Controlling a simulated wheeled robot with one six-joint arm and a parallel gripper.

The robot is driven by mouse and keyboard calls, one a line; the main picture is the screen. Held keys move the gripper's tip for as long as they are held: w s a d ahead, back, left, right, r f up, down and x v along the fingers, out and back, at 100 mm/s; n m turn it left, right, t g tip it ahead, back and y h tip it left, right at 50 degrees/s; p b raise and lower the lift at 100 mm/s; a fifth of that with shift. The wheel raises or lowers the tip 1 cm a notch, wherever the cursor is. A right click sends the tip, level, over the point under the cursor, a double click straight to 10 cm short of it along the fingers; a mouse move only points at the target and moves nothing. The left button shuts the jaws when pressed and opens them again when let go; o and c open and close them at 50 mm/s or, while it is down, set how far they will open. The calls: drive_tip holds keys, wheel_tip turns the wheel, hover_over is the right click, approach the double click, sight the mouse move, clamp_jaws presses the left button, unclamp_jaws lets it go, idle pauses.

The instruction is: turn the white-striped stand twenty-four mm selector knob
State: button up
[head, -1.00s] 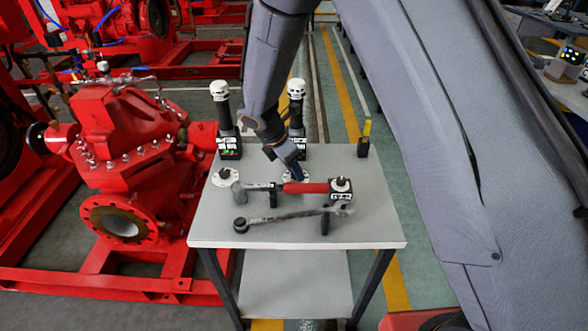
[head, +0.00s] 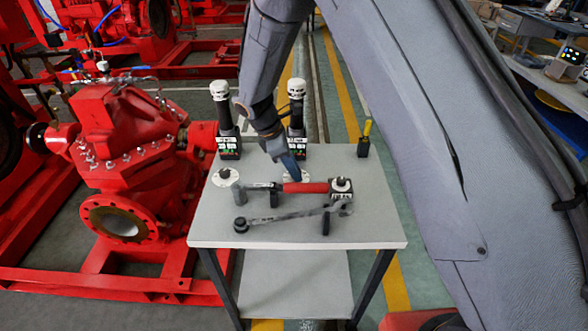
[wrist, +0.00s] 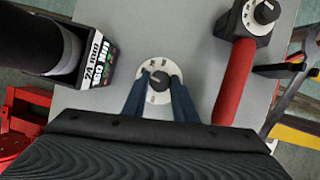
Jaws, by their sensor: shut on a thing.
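A round white dial (wrist: 142,72) with dark marks and a dark knob (wrist: 158,82) at its centre lies on the grey table top. My gripper (wrist: 159,79) is shut on this knob, its two blue fingers on either side of it. Beside the dial stands a black upright tool (wrist: 35,45) whose base label reads 24 mm; it also shows in the head view (head: 297,115). In the head view my gripper (head: 293,174) reaches down to the dial, which it and the red handle partly hide. I cannot make out a white stripe clearly.
A black block with a dial (head: 341,187), a wrench (head: 290,216), a second upright tool (head: 224,115) and another dial (head: 226,176) share the table. A red pump (head: 120,140) stands left.

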drive_tip(key=m+g, duration=0.1)
drive_tip(key=m, duration=0.1)
drive_tip(key=m+b, duration=0.1)
drive_tip(key=m, duration=0.1)
drive_tip(key=shift+w+m+g, duration=0.2)
drive_tip(key=shift+m+g, duration=0.1)
drive_tip(key=shift+g, duration=0.1)
drive_tip(key=shift+w+m+g+y+b, duration=0.1)
drive_tip(key=shift+m+g+y+b, duration=0.45)
drive_tip(key=shift+m, duration=1.35)
drive_tip(key=o, duration=1)
drive_tip(key=shift+g, duration=0.25)
drive_tip(key=shift+o, duration=0.2)
drive_tip(key=p+v, duration=0.3)
drive_tip(key=v, duration=0.4)
drive_tip(key=shift+a+r, duration=0.15)
drive_tip(key=shift+r, duration=0.2)
